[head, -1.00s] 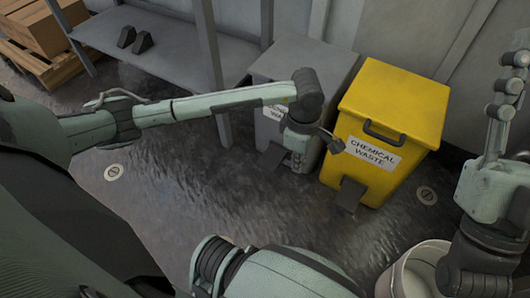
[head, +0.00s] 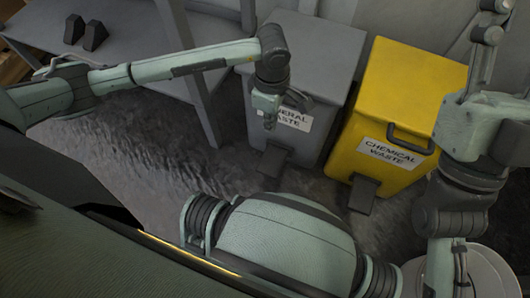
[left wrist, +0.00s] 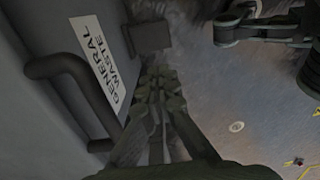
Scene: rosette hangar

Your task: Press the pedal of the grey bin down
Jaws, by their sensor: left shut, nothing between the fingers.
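The grey bin (head: 315,45), labelled general waste, stands upright against the back wall. Its dark pedal (head: 275,161) sticks out at the foot of its front; it also shows in the left wrist view (left wrist: 150,37), just beyond my fingertips. My left gripper (head: 268,124) is shut and empty, pointing down in front of the bin, beside the label's left end. In the head view its tips are above the pedal, with a gap between. In the left wrist view the shut fingers (left wrist: 160,74) point towards the pedal. My right gripper (head: 492,12) seems to point up, side-on, at the right edge.
A yellow chemical waste bin (head: 415,80) with its own pedal (head: 363,193) stands right of the grey one. A grey metal shelf (head: 205,50) with two dark wedges is on the left. A pale round container (head: 490,270) is at lower right. Dark floor between is clear.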

